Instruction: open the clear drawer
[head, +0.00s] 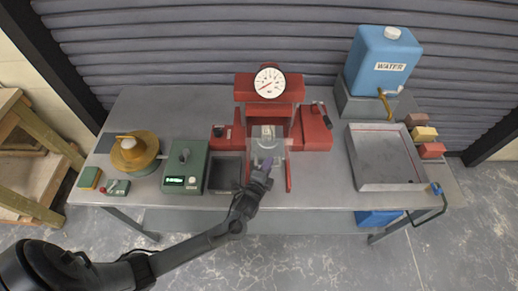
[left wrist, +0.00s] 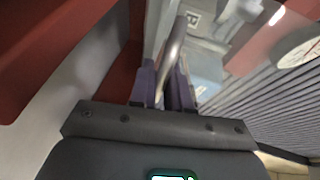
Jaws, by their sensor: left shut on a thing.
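The red press (head: 270,88) with a round white dial stands at the back middle of the table. A clear panel (head: 281,158), which seems to be the clear drawer, is at its front between two red rails. My left gripper (head: 265,166) is at the front of this panel. In the left wrist view, the purple fingers of my left gripper (left wrist: 166,88) are shut on a grey metal handle (left wrist: 173,45), with clear panel beside it. How far the drawer stands out is hard to tell. My right gripper is not in view.
Left of the press are a dark open tub (head: 224,174), a green device (head: 186,168) and a brass pot (head: 135,152). On the right are a grey tray (head: 386,184), a blue water tank (head: 381,62) and several coloured blocks (head: 424,134). Bare table lies between press and tray.

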